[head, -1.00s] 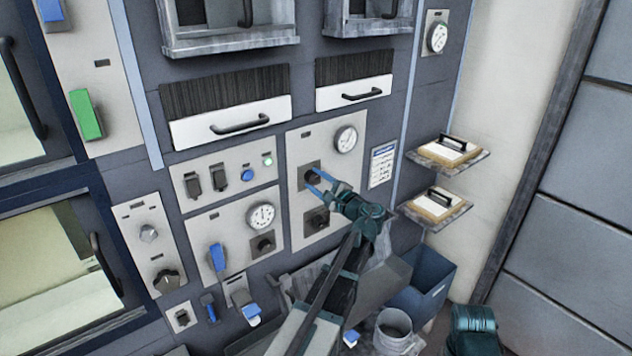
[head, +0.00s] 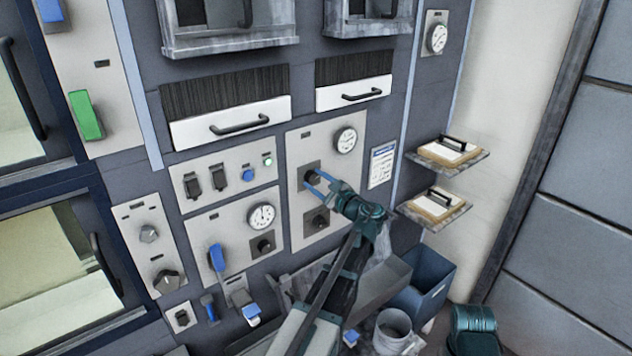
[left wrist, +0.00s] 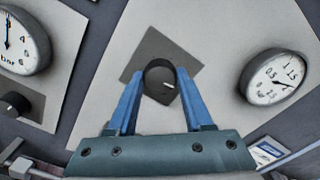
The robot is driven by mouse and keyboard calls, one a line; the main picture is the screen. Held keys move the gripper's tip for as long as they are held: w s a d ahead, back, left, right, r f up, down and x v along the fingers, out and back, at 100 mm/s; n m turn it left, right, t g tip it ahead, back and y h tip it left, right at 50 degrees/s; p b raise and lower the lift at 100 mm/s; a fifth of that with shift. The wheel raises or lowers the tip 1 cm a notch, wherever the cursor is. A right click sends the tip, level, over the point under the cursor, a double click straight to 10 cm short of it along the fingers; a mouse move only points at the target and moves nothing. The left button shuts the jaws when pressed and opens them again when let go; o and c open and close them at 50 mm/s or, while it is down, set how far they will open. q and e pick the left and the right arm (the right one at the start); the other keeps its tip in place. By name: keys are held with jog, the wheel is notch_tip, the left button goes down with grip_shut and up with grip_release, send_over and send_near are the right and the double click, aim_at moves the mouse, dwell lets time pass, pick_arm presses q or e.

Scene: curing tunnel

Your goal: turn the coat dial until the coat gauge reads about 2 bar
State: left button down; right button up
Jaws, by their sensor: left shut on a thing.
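My left gripper (head: 318,183) reaches from below to the tall light panel (head: 330,222). Its blue fingers are shut on the upper black dial (head: 311,176), one on each side; the left wrist view shows this dial (left wrist: 160,80) on a dark square plate. A round white gauge (head: 346,140) sits above right of it on the same panel; it shows at the right of the wrist view (left wrist: 275,77), its needle pointing toward the lower right. I cannot read its value surely. No name on dial or gauge is legible. My right gripper is not in view.
A second gauge (head: 261,216) and a black knob (head: 264,246) sit on the panel to the left. Another black knob (head: 317,222) is below the gripped dial. A blue bin (head: 424,285) and a grey pot (head: 392,330) stand below; two shelves (head: 448,155) are at right.

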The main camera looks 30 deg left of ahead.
pick_arm(q)
jog(key=shift+f, duration=0.1)
jog(key=shift+c, duration=1.5)
grip_release()
jog(key=v, duration=1.4)
